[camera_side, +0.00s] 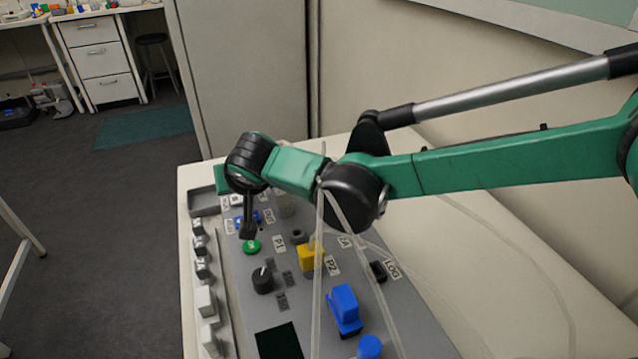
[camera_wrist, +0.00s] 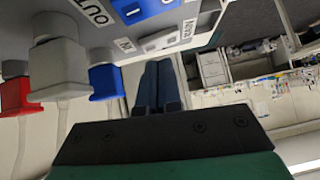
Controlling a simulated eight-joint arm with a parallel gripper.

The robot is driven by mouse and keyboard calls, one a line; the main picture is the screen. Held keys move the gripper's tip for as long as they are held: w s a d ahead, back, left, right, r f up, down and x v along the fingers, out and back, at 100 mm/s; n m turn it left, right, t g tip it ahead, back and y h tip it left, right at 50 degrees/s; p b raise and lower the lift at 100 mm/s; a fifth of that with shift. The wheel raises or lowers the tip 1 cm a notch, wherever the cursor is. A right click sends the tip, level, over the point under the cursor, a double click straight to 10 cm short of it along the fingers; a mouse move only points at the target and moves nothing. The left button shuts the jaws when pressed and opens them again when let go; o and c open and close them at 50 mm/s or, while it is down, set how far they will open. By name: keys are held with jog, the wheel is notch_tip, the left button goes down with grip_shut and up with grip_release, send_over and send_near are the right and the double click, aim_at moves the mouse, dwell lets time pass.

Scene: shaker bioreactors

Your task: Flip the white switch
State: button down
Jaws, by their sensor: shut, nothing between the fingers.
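The white switch (camera_side: 237,200) is a small rocker near the far end of the grey control panel, beside a blue switch (camera_side: 244,218). In the wrist view the white switch (camera_wrist: 161,42) shows just above my fingertips, with the blue switch (camera_wrist: 142,9) above it at the top edge. My gripper (camera_side: 248,231) is shut and empty, its dark fingers pointing down over the panel near the two switches. In the wrist view my gripper (camera_wrist: 158,66) also shows with its fingers together. I cannot tell whether the fingertips touch the panel. The fingers partly hide the blue switch in the side view.
A green button (camera_side: 251,246) and black knob (camera_side: 263,280) lie nearer the camera. A yellow connector (camera_side: 310,257) and blue connector (camera_side: 345,305) stand to the right, with clear tubes. Grey-white blocks (camera_side: 206,302) line the left edge. A shallow grey tray (camera_side: 204,202) lies at the far left.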

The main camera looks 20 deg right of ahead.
jog(key=r, duration=0.3)
jog(key=shift+a+r, duration=0.2)
jog(key=v, duration=0.9)
jog(key=shift+s+a+r, duration=0.15)
jog(key=shift+s+a, duration=0.2)
jog(key=shift+a, duration=0.25)
jog(key=s+d+g, duration=0.1)
jog(key=d, duration=1.5)
jog(key=s+d+f, duration=0.2)
jog(key=s+d, duration=0.3)
jog(key=d, duration=0.2)
jog(key=s+d+f, duration=0.3)
jog(key=s+d, duration=0.2)
jog(key=d, duration=0.2)
jog(key=shift+d+f+g+h, duration=0.25)
jog(key=shift+g+h, duration=0.05)
jog(key=shift+g, duration=0.1)
